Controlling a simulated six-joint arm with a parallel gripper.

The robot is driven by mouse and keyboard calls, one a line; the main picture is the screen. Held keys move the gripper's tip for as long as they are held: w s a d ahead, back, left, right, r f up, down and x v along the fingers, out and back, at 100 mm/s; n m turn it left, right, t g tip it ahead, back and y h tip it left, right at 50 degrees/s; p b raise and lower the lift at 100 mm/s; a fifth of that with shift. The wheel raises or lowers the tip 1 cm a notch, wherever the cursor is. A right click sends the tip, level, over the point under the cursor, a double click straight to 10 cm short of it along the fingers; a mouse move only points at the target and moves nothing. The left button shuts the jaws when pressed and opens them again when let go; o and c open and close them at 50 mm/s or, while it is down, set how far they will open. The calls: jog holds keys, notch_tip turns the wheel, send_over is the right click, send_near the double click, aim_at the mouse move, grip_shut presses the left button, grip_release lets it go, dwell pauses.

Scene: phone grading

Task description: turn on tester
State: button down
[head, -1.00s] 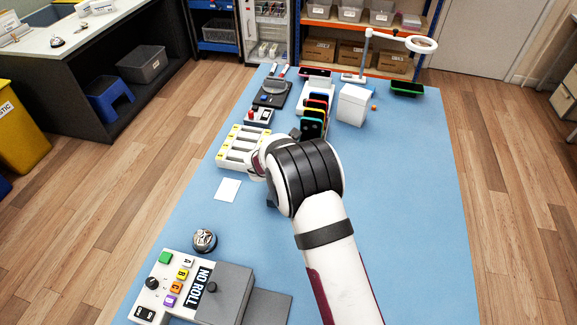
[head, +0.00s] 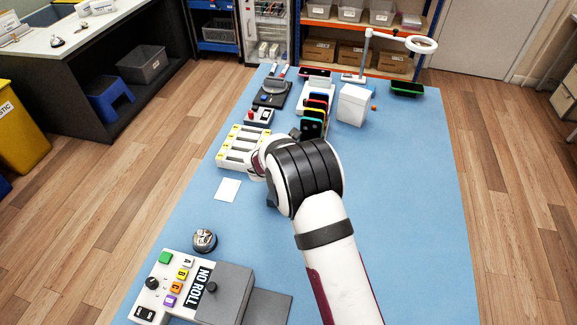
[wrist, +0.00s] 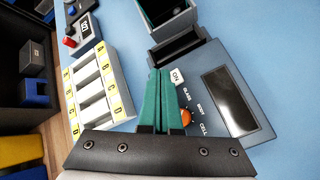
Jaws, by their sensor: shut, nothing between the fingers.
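The tester (wrist: 215,70) is a grey-blue box in the wrist view, with a dark screen (wrist: 229,101), an orange knob (wrist: 186,117) and labels that read ON, GLASS, BODY and CELL. A white ON switch or label (wrist: 177,77) sits near its left edge. My gripper (wrist: 160,72) has teal fingers, shut and empty. Its tips appear just left of the ON mark; I cannot tell whether they touch the tester. In the head view my arm hides most of the tester and the fingers.
A white tray with slots marked A to D (head: 243,148) stands left of the tester. Several coloured phones (head: 313,118) stand in a rack behind it. A NO ROLL label printer (head: 203,288) and a bell (head: 204,240) are at the front left. The mat's right side (head: 410,190) is clear.

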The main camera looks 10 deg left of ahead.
dwell(0.8)
jog(key=shift+f, duration=0.45)
jog(key=shift+f, duration=0.2)
dwell(0.4)
jog(key=shift+r, duration=0.55)
jog(key=shift+a+r, duration=0.2)
jog(key=shift+r, duration=1.05)
jog(key=shift+a+r, duration=0.2)
jog(key=shift+r, duration=1.05)
